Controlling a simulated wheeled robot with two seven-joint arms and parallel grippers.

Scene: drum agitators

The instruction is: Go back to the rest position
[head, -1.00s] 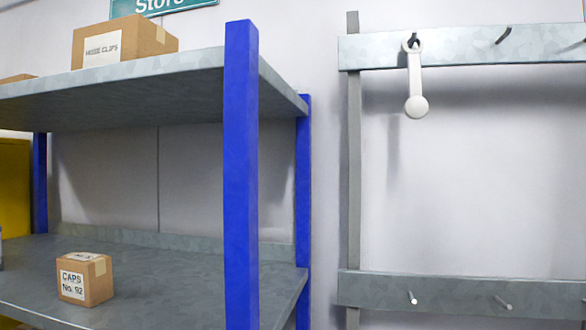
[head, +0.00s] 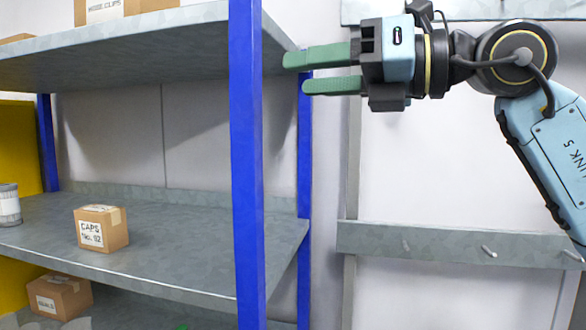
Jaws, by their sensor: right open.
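My right gripper (head: 297,73) reaches in from the right at the upper middle of the head view. Its two green fingers point left, parted, with nothing between them. The fingertips overlap the blue rear post of the shelf in the picture; I cannot tell the gap in depth. Its arm bends down to the right in front of the wall rack. The white hanging part from before is not visible now; the gripper covers the region where it would show. My left gripper is not in view.
A grey metal shelf (head: 185,235) with blue posts (head: 246,170) stands at left. It holds a caps box (head: 101,228), a grey can (head: 9,205) and a lower box (head: 60,296). The wall rack's lower rail (head: 375,239) with pegs runs below my right arm.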

